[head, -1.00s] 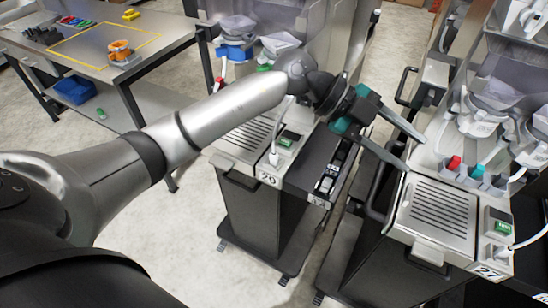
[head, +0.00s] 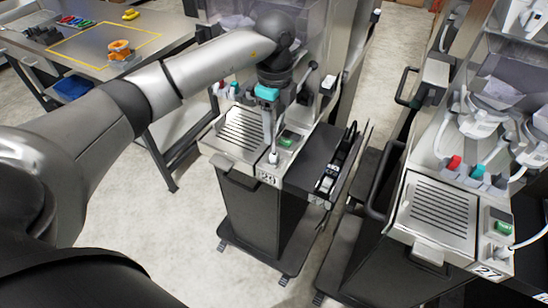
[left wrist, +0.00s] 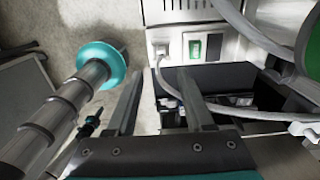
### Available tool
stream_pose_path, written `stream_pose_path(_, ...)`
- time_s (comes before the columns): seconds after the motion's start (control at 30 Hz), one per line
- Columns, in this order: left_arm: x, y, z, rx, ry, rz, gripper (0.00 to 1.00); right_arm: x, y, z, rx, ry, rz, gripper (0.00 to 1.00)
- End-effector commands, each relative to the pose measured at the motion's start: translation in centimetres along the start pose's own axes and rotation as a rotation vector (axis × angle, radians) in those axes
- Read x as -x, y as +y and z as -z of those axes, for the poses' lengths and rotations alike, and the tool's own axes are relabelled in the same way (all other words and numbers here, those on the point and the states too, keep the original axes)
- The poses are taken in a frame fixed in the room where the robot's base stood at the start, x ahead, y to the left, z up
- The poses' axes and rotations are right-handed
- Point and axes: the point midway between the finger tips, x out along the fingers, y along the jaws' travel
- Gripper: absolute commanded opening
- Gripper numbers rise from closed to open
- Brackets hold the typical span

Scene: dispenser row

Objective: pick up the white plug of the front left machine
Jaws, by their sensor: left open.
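The front left machine (head: 240,142) has a label that seems to read 29. My right gripper is not in view.
A black bay with white-marked parts (head: 330,178) lies right of the plug. A second machine labelled 27 (head: 440,215) stands at the right, with a gap between. A table with an orange tape roll (head: 120,50) is at the back left. Hoses (left wrist: 285,105) cross the right of the wrist view.

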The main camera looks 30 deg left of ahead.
Motion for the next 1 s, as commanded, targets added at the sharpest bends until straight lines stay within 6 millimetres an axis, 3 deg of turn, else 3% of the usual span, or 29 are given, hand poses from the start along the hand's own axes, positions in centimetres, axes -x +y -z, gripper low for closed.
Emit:
stream_pose_path(0.1,-2.3,0.1,0.1,-0.002,0.001,-0.004,0.53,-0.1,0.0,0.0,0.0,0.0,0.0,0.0)
stream_pose_path(0.37,-4.2,0.0,0.0,-0.002,0.002,-0.002,0.53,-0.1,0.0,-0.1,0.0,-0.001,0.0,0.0)
stream_pose_path(0.7,-8.7,-0.2,-0.2,-0.003,0.002,-0.002,0.53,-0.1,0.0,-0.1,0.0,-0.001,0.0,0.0)
stream_pose_path(1.0,-9.1,-0.2,-0.2,-0.004,0.002,0.0,0.51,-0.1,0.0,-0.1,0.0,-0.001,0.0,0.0)
